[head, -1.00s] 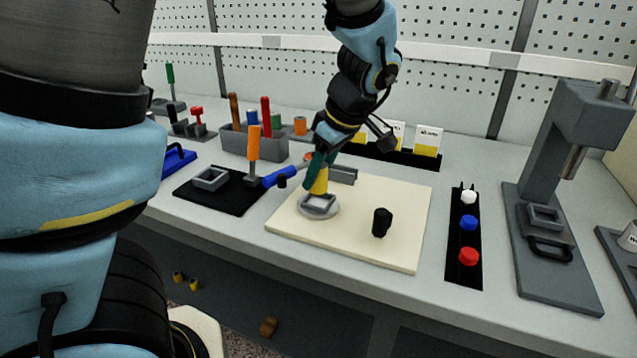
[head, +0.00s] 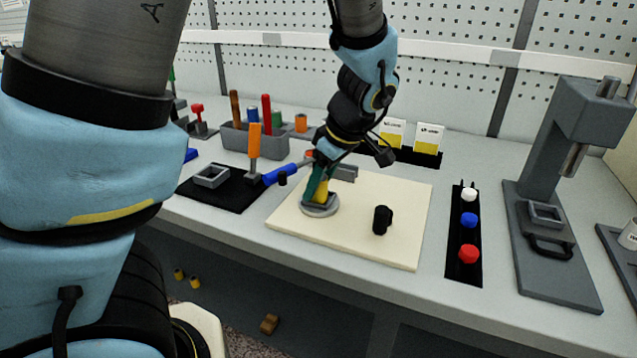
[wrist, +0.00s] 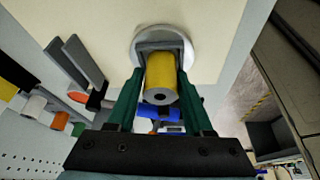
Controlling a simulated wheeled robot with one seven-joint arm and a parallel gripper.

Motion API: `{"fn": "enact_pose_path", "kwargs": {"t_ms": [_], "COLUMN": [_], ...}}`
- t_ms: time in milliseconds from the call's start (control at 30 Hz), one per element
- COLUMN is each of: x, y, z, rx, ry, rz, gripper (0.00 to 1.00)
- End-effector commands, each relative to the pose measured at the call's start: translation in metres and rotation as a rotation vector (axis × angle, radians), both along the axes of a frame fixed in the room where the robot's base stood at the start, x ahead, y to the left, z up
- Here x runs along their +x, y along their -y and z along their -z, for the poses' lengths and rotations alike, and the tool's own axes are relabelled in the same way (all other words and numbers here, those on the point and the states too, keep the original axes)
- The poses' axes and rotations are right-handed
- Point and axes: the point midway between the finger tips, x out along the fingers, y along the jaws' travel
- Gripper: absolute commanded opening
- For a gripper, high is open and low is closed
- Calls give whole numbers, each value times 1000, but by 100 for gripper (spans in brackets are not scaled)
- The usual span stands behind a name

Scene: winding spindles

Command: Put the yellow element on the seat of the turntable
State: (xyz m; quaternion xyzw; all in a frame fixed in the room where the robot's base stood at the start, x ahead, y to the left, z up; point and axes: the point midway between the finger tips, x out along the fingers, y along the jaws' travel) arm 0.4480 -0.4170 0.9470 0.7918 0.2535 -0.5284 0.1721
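The yellow element (head: 321,190) is a short cylinder standing at the turntable (head: 320,210), a round pale grey disc on the cream board. In the wrist view the yellow element (wrist: 161,76) has a dark hole in its near end and lies between my green fingers. Its far end is within the grey square seat frame (wrist: 178,46) on the white disc (wrist: 138,34). My gripper (head: 314,186) reaches down to the seat, with its fingers (wrist: 160,80) along both sides of the element. It appears shut on it. The element's lower end is hidden by the frame.
A black knob (head: 382,220) stands on the cream board (head: 400,247) to the right. To the left are a black mat (head: 222,196) with a grey frame and an orange-handled tool (head: 254,140). A blue-handled tool (head: 280,174) lies close to the turntable.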

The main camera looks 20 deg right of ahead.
Motion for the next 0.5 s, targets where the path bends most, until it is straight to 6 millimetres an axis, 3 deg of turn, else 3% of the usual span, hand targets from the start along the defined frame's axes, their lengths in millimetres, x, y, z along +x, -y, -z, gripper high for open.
{"fn": "enact_pose_path", "kwargs": {"t_ms": [267,367,500], "x": [-2,-4,-12], "y": [-2,1,7], "z": [-1,-9,-34], "rx": [6,2,-1], "ry": [-4,-3,-2], "rz": [-2,1,2], "gripper": [76,76,76]}}
